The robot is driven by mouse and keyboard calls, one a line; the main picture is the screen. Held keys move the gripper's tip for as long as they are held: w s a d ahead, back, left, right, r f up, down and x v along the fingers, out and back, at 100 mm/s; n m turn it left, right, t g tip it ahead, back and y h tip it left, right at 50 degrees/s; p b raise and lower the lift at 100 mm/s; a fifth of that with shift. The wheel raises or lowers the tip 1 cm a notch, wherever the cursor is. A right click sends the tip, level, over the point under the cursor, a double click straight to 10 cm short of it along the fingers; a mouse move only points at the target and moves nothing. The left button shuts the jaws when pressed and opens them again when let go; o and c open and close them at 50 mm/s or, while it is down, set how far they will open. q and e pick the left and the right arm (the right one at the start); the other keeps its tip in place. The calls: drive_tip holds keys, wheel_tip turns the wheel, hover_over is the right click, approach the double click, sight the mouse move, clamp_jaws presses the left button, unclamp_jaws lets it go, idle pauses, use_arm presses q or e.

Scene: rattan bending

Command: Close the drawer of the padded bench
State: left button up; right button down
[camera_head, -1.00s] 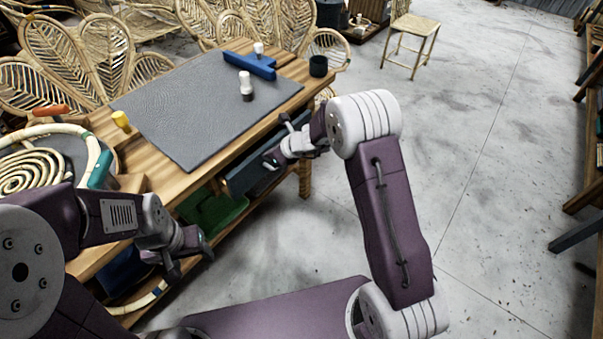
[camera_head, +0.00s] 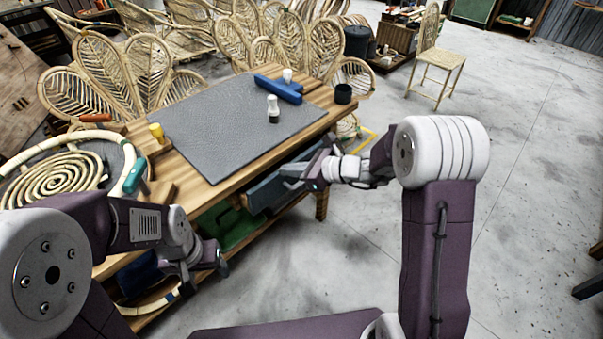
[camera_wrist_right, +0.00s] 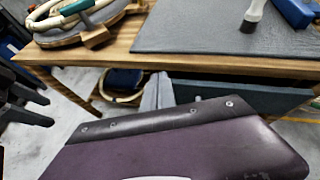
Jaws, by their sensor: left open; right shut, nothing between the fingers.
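The padded bench is a wooden table (camera_head: 252,157) with a grey pad (camera_head: 235,125) on top. Its blue-grey drawer (camera_head: 262,194) is below the front edge, toward the right end, and appears to stick out a little; how far is unclear. The drawer front also shows in the right wrist view (camera_wrist_right: 240,97). My right gripper (camera_head: 292,176) is shut and empty, its fingertips by the drawer front; contact cannot be told. Its grey fingers show in the wrist view (camera_wrist_right: 157,92). My left gripper (camera_head: 205,277) is open and empty, low in front of the bench's left part.
On the bench are a blue tool (camera_head: 278,89), a white-and-black tool (camera_head: 273,108), a black cup (camera_head: 343,93) and a yellow-handled tool (camera_head: 157,132). A rattan coil (camera_head: 55,180) lies at left. A green bin (camera_head: 230,226) is underneath.

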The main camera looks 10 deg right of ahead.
sight(299, 182)
drive_tip(key=w+d+f+m+t+b, duration=0.1)
drive_tip(key=d+f+m+t+b, duration=0.45)
drive_tip(key=d+f+b, duration=0.8)
drive_tip(key=shift+n+t+y, duration=0.3)
drive_tip(key=shift+n+t, duration=0.45)
drive_tip(key=b+x, duration=0.2)
drive_tip(key=x, duration=0.2)
drive_tip(key=b+x, duration=0.2)
drive_tip(key=x, duration=0.3)
drive_tip(key=f+b+x, duration=0.1)
drive_tip(key=b+x, duration=0.1)
drive_tip(key=x, duration=0.3)
drive_tip(key=shift+s+a, duration=0.2)
drive_tip(key=shift+a, duration=0.25)
use_arm(q)
wheel_tip(299, 182, down, 22)
drive_tip(key=shift+r, duration=0.25)
use_arm(e)
drive_tip(key=shift+w+a+r, duration=0.1)
drive_tip(key=shift+w+a, duration=0.1)
drive_tip(key=shift+w, duration=0.1)
